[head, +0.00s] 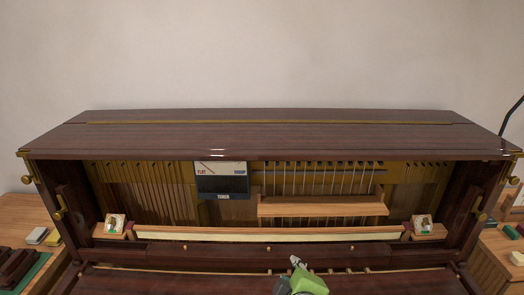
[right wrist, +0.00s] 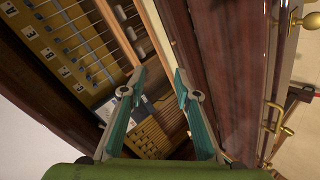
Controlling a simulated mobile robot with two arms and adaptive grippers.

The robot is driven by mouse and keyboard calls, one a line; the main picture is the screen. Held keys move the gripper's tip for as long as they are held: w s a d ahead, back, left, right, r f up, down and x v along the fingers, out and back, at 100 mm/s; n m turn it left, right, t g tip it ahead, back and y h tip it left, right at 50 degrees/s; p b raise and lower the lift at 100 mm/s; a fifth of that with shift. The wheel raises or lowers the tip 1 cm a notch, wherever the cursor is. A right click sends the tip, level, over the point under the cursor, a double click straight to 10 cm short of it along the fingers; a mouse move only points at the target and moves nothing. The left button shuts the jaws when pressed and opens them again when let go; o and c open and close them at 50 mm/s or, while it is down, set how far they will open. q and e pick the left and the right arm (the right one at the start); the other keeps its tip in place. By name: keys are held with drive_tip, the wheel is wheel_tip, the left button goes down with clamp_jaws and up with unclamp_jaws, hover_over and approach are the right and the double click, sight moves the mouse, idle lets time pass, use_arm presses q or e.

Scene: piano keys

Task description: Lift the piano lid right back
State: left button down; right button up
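The upright piano's dark brown top lid (head: 260,140) lies flat across the top, with a long brass hinge strip towards its back. A lower dark wooden panel (head: 180,283) shows along the bottom edge of the head view; its front part is cut off. My right gripper (head: 298,264), with a green body, is over this panel near the middle, below the front rail. In the right wrist view its two teal-padded fingers (right wrist: 158,80) are spread with nothing between them. Whether they touch the wood cannot be told. My left gripper is not in view.
The open front shows strings, a tuner (head: 221,183) and a wooden rail (head: 322,206). Small picture cards (head: 115,224) stand at both ends. Brass knobs (head: 28,180) stick out at the sides. Side tables (head: 22,212) flank the piano. The wall above is clear.

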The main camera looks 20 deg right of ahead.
drive_tip(key=w+a+r+n+t+h, duration=0.1)
drive_tip(key=w+r, duration=0.1)
drive_tip(key=r, duration=0.3)
drive_tip(key=w+a+r+n+t, duration=0.1)
drive_tip(key=w+r+n+t, duration=0.15)
drive_tip(key=r, duration=0.25)
drive_tip(key=n+t+h, duration=0.1)
drive_tip(key=n+t, duration=0.1)
drive_tip(key=t, duration=0.1)
approach(270, 159)
drive_tip(key=shift+g, duration=0.25)
drive_tip(key=p+x, duration=0.2)
drive_tip(key=x, duration=0.3)
drive_tip(key=p+x, duration=0.1)
drive_tip(key=x, duration=0.5)
drive_tip(key=shift+w+d+r+p, duration=0.1)
drive_tip(key=shift+w+r+p, duration=0.15)
drive_tip(key=shift+p, duration=0.1)
clamp_jaws()
